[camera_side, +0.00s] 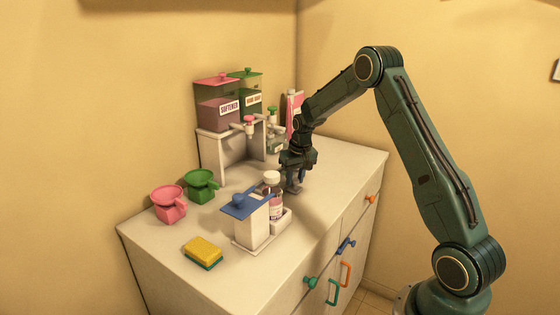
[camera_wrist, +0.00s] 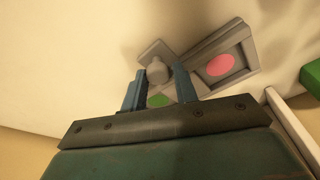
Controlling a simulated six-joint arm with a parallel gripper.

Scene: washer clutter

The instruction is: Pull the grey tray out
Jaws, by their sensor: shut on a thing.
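The grey tray (camera_wrist: 243,52) shows in the wrist view as a flat piece with a pink disc and a green disc set in it. A round grey knob (camera_wrist: 156,71) stands at its near end. My gripper (camera_wrist: 161,84) has its two blue fingers on either side of the knob and is shut on it. In the side view my gripper (camera_side: 297,178) points down at the countertop, and a small grey end of the tray (camera_side: 293,188) shows below it. The rest of the tray is hidden there by the stand and bottle.
A white stand (camera_side: 212,156) carries pink and green dispensers (camera_side: 222,110) with taps. A bottle (camera_side: 272,195) stands beside a blue-topped white holder (camera_side: 250,222). Pink (camera_side: 169,203) and green cups (camera_side: 202,184) and a yellow sponge (camera_side: 203,250) are at the left. The countertop (camera_side: 325,190) right of my gripper is clear.

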